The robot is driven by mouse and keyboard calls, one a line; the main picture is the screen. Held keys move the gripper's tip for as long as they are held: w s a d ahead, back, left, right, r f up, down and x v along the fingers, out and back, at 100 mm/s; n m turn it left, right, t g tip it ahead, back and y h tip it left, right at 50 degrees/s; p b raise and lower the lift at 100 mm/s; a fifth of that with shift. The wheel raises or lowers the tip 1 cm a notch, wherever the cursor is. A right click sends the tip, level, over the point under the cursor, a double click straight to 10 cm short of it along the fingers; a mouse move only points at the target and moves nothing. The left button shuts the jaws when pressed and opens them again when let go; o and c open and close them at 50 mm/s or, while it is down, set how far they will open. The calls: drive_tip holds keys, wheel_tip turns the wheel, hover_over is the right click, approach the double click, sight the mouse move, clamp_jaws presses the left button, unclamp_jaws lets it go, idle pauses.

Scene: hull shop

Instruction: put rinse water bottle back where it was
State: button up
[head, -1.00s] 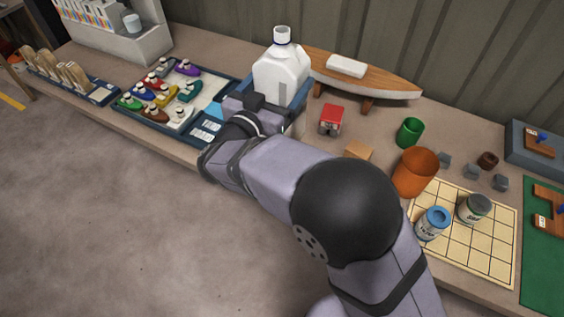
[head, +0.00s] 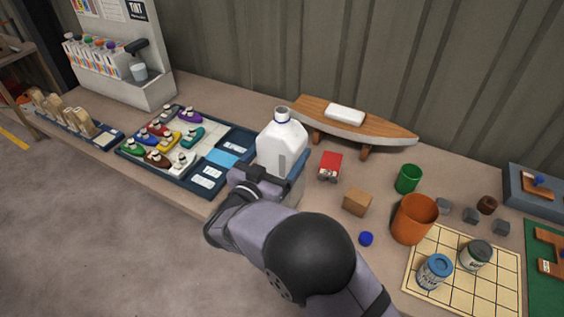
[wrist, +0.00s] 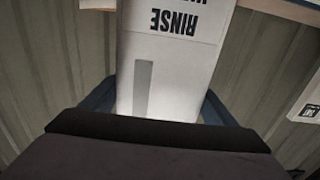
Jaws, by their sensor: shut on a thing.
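The rinse water bottle (head: 281,143) is a white jug with a white cap and a dark blue band at its neck. In the wrist view the bottle (wrist: 172,60) shows part of a RINSE label and a grey strip, and it looks upside down there. My gripper (head: 272,178) is shut on the bottle from the near side, with a blue finger along each side of it. In the head view the bottle is about upright, to the right of the blue tray. My gripper and arm hide its base, so I cannot tell whether it touches the bench.
A blue tray (head: 190,181) with several coloured boats lies left. A wooden boat hull (head: 375,130) stands behind right. A red block (head: 331,164), wooden block (head: 357,202), blue ball (head: 366,239), green cup (head: 408,179) and orange cup (head: 414,217) stand right. A gridded board (head: 462,270) holds two jars.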

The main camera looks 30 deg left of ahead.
drive_tip(key=shift+f+p, duration=0.4)
drive_tip(key=shift+f, duration=1.8)
drive_tip(key=o, duration=1.7)
drive_tip(key=shift+o, duration=0.2)
drive_tip(key=s+b, duration=0.3)
drive_tip(key=s, duration=0.9)
drive_tip(key=shift+b, duration=0.3)
